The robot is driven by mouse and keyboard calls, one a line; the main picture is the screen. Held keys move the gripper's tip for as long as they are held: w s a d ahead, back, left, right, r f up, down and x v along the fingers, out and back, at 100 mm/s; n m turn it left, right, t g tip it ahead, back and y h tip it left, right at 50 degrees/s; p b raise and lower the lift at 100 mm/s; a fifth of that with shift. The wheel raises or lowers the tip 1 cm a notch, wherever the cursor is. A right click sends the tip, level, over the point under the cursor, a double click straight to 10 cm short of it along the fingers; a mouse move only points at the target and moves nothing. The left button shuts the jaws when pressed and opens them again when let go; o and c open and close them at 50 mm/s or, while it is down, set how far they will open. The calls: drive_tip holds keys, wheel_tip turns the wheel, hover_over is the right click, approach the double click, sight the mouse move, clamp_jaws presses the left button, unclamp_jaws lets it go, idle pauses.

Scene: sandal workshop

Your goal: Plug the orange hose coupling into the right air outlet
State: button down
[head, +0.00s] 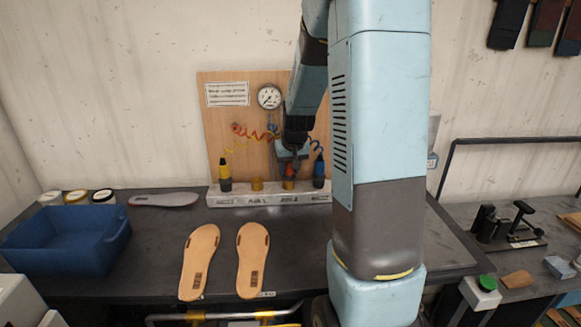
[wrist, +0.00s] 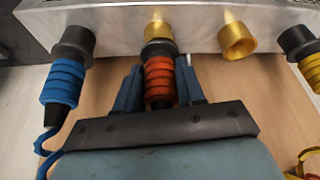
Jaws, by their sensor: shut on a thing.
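My gripper (head: 292,150) is shut on the orange hose coupling (wrist: 160,80), with one finger on each side of it in the wrist view. The coupling also shows in the head view (head: 289,171), below the gripper. Its dark collar is in line with the right brass air outlet (wrist: 158,30) and meets or nearly meets its mouth; I cannot tell how far it is seated. In the head view this outlet (head: 288,185) shows just below the coupling. The left brass outlet (head: 257,184) is bare; it also shows in the wrist view (wrist: 237,41).
A yellow coupling (head: 225,172) stands at the left end of the outlet bar (head: 240,199), and a blue coupling (head: 319,168) at the right. Coiled hoses and a gauge (head: 269,96) are on the board behind. Two tan soles (head: 252,260) lie in front; a blue bin (head: 65,242) stands left.

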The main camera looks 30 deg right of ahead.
drive_tip(key=c, duration=0.6)
unclamp_jaws()
drive_tip(key=shift+w+r, duration=0.1)
drive_tip(key=shift+r, duration=4.85)
drive_tip(key=shift+s+a+r, duration=0.15)
drive_tip(key=shift+s, duration=0.05)
drive_tip(key=s+a+r, duration=0.2)
drive_tip(key=s+a, duration=0.2)
drive_tip(key=s, duration=0.5)
drive_tip(key=s+a+r+n, duration=0.1)
drive_tip(key=s+a+r, duration=0.2)
drive_tip(key=s, duration=0.6)
drive_tip(key=s+a+r+n+t, duration=0.1)
drive_tip(key=s+a+r, duration=0.1)
drive_tip(key=s+a, duration=0.4)
drive_tip(key=s, duration=0.4)
drive_tip(key=shift+r+y, duration=0.25)
drive_tip(key=shift+y, duration=0.15)
